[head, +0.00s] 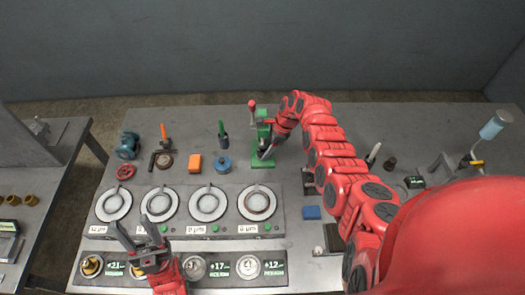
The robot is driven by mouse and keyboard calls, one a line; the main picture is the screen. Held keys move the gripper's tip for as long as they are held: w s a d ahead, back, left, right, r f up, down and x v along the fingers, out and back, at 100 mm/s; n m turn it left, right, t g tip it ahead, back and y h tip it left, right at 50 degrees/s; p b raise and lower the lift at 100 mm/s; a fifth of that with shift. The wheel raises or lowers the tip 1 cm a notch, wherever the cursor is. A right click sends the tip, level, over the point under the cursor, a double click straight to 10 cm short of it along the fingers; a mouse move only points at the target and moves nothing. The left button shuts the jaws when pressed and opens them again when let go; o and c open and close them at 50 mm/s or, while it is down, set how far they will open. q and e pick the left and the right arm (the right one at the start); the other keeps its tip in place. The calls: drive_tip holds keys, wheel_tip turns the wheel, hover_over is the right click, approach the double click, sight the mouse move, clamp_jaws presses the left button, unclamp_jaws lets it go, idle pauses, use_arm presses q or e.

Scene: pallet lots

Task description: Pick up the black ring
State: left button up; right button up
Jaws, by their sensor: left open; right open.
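No black ring can be told for certain at this size. A dark ring-like band shows inside the rightmost of the round dishes (257,203), and a small dark round piece (390,163) stands on the table to the right of my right arm. My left gripper (134,228) is open and empty, in front of the row of dishes at the lower left. My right gripper (264,153) is at the green press (262,176), its dark fingers partly overlapping it. It is open; whether it touches the press cannot be told.
A blue spool (222,165), an orange block (194,164), a red handwheel (125,171) and a blue motor-like part (128,146) stand behind the dishes. A blue block (311,212) lies right of the dishes. Numbered displays (220,267) line the front.

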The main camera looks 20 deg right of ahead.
drive_tip(key=shift+f, duration=0.2)
clamp_jaws()
idle(0.3)
drive_tip(key=shift+r, duration=0.1)
